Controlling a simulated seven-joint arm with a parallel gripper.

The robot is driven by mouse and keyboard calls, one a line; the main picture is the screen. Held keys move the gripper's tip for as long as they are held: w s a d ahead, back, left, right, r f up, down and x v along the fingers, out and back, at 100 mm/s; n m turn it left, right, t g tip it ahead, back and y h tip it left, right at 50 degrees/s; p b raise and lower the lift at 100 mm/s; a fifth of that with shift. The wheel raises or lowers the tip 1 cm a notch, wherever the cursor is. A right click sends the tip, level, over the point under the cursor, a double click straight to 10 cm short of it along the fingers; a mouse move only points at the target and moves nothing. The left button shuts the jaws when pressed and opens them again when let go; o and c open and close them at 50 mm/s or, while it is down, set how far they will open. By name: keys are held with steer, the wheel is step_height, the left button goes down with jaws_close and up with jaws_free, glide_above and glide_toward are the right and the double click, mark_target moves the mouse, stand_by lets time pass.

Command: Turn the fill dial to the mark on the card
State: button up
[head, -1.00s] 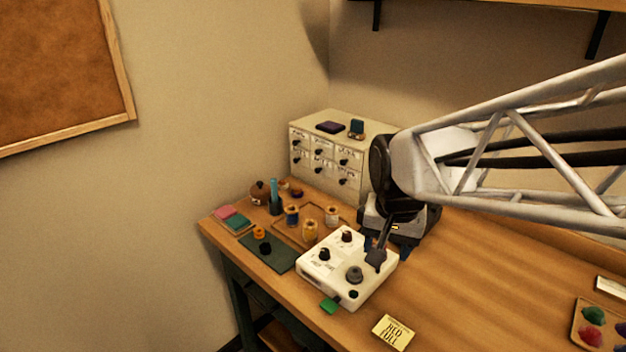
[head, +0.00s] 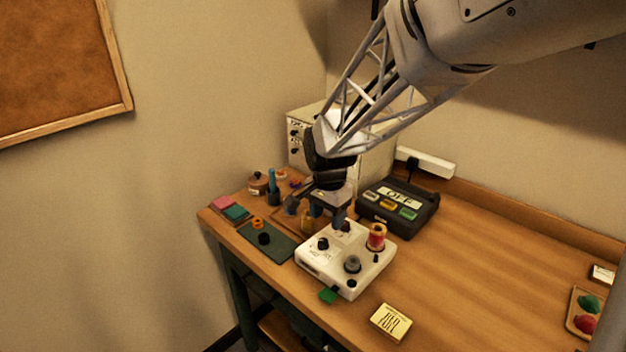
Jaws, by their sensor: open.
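The white winder box (head: 318,272) stands near the table's front edge. A black knob (head: 323,243) on its left shows in full, and printed labels lie beside it. Another dark knob (head: 345,226) is partly hidden by my gripper. A grey round piece (head: 352,263) and a small black knob (head: 352,284) sit toward the front. A red spool (head: 376,237) stands on the box's right side. The yellow card (head: 391,322) lies in front of the box; its print is too blurred to read fully. My gripper (head: 328,218) is open, pointing down above the box's back left part.
A black device with an OFF label (head: 398,205) stands behind the box.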

mark_target(323, 241)
steer(key=shift+w+a+f, duration=0.4)
steer(key=shift+w+f, duration=0.05)
steer(key=shift+w, duration=0.05)
steer(key=shift+f, duration=0.1)
steer(key=shift+f, duration=3.8)
steer(key=c, duration=0.9)
